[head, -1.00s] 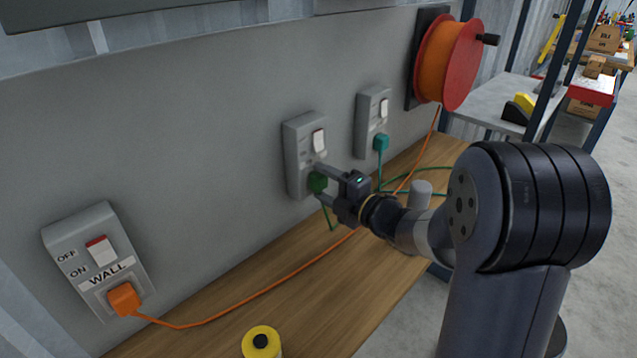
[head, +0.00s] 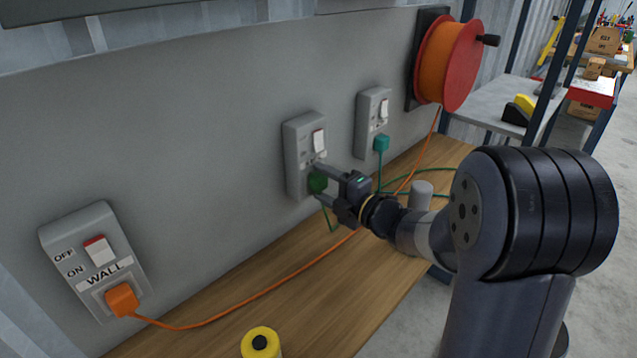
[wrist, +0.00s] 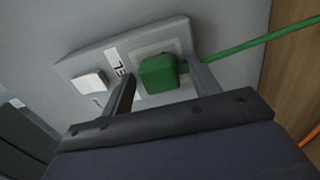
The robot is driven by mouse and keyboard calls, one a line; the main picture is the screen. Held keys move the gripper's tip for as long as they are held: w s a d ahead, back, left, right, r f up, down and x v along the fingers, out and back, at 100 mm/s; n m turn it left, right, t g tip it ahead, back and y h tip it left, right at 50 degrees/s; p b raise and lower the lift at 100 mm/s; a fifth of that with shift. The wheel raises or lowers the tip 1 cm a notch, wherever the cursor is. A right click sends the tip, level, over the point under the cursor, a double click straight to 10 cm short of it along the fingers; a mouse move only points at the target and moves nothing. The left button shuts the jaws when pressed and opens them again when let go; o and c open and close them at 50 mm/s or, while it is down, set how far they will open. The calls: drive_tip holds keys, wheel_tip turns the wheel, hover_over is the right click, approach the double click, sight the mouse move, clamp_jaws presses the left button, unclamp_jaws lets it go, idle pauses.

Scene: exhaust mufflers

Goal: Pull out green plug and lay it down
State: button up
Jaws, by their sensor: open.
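The green plug (head: 317,182) sits in the middle wall socket (head: 297,150), and its green cord hangs down from it. In the wrist view the green plug (wrist: 160,74) is seated in the socket plate, with its cord running off to the right. My gripper (head: 326,187) is open at the plug. In the wrist view the two fingers of my gripper (wrist: 163,88) stand on either side of the plug, with a gap visible on the left side. Whether the right finger touches it I cannot tell.
An orange plug (head: 122,299) is in the WALL socket (head: 95,250) at left. A teal plug (head: 381,143) is in the right socket. The wooden bench (head: 300,303) has free room, crossed by an orange cord. A yellow spool (head: 261,342) stands at the front.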

clamp_jaws()
idle(0.5)
drive_tip(key=shift+s+d, duration=0.1)
drive_tip(key=shift+b+v, duration=0.65)
drive_tip(key=shift+v, duration=2.2)
drive_tip(key=shift+d+p, duration=0.1)
drive_tip(key=shift+p, duration=0.25)
